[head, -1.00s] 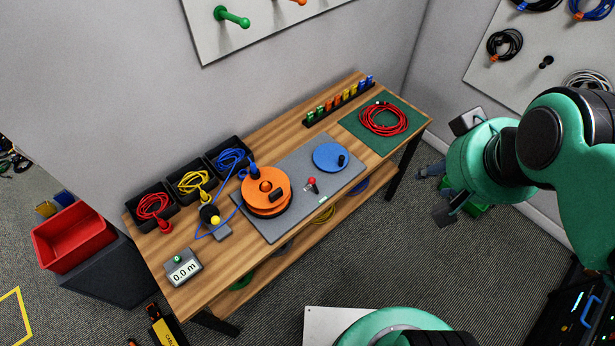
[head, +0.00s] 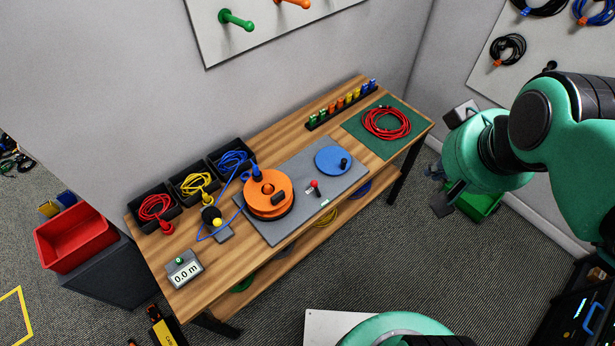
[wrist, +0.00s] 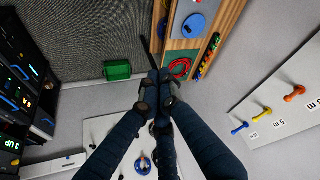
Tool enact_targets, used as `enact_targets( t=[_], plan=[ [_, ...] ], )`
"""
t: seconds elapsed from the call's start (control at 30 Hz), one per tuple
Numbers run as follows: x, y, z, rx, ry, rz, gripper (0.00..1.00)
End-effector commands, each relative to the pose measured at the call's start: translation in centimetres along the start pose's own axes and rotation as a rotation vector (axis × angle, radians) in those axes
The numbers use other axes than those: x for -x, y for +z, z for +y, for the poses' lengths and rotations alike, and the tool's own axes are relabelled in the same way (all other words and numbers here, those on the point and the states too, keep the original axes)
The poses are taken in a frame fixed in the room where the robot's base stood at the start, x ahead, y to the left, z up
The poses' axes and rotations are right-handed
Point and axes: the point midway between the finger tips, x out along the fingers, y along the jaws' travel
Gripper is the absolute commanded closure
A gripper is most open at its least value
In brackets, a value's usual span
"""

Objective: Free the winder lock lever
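The winder's lock lever (head: 315,186), a short dark stem with a red knob, stands on the grey base plate (head: 299,219) on the table. It is between the orange reel (head: 262,187) and the blue crank disc (head: 328,158) with its black handle. My gripper (head: 441,190) is off to the right of the table, over the floor, well apart from the lever. In the wrist view my gripper (wrist: 155,80) has its dark fingers together with nothing visible between them.
Black bins (head: 151,201) with red, yellow and blue cables stand along the table's back left. A meter (head: 184,270) reads 0.0 m. A red cable coil (head: 386,123) lies on a green mat (head: 363,140). A green bin (head: 486,205) is on the floor below my gripper.

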Motion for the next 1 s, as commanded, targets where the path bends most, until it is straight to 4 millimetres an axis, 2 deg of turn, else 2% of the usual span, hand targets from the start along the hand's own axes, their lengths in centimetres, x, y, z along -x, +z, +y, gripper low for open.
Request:
enact_targets(
  t=[0.27, 0.47, 0.77, 1.0],
  plan=[
    [-2.7, -3.9, -1.8, 0.099, -0.035, -0.043, 1.00],
    [-5.5, -6.9, -3.5, 0.180, -0.066, -0.076, 1.00],
    [-10.6, -10.7, -6.7, 0.301, -0.110, -0.120, 1.00],
    [-15.3, -13.0, -9.4, 0.396, -0.145, -0.155, 1.00]
  ],
)
